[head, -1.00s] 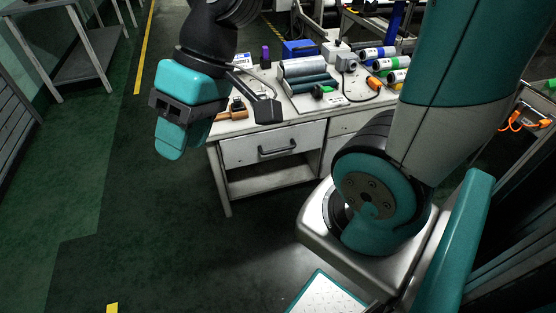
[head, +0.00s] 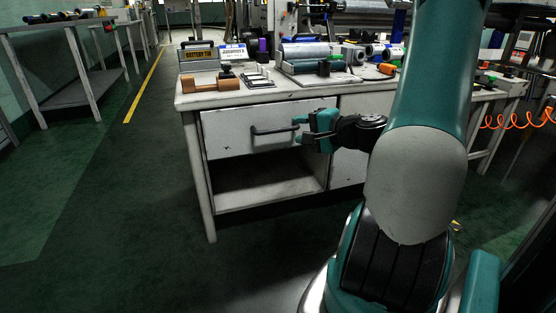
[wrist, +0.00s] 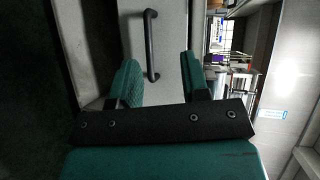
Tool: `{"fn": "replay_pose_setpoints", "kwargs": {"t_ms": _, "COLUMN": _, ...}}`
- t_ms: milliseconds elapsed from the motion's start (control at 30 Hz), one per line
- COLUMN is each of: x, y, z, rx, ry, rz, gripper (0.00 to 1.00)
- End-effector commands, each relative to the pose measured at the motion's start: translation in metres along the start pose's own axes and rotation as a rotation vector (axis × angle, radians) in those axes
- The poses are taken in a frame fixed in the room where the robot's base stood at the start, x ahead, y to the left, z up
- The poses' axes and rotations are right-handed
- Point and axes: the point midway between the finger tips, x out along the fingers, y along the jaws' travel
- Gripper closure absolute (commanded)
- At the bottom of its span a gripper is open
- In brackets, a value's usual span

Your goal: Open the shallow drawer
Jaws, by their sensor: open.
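The shallow drawer (head: 230,137) is a pale, worn front under the left part of the workbench top, and it looks shut. Its dark bar handle (head: 274,130) runs across the front. My gripper (head: 297,130) is open and empty, at the right end of the handle in the head view. In the wrist view the handle (wrist: 151,45) stands upright in the picture, ahead of and between the two teal fingers of my gripper (wrist: 158,75). It looks beyond the fingertips; I cannot tell the exact gap. The drawer front shows behind it (wrist: 175,22).
The workbench top (head: 240,96) carries a wooden-handled tool (head: 212,88), a battery box (head: 198,55) and film rolls (head: 306,50). An open shelf space (head: 265,178) lies below the drawer. The floor in front at left is clear.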

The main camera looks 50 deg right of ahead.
Motion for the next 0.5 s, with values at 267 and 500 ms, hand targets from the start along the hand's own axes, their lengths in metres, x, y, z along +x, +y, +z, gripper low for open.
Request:
{"fn": "replay_pose_setpoints", "kwargs": {"t_ms": 267, "x": -0.017, "y": 0.046, "z": -0.045, "rx": 0.102, "ry": 0.162, "rz": -0.057, "gripper": 0.58}}
{"fn": "replay_pose_setpoints", "kwargs": {"t_ms": 500, "x": 0.018, "y": 0.045, "z": -0.05, "rx": 0.098, "ry": 0.158, "rz": -0.058, "gripper": 0.58}}
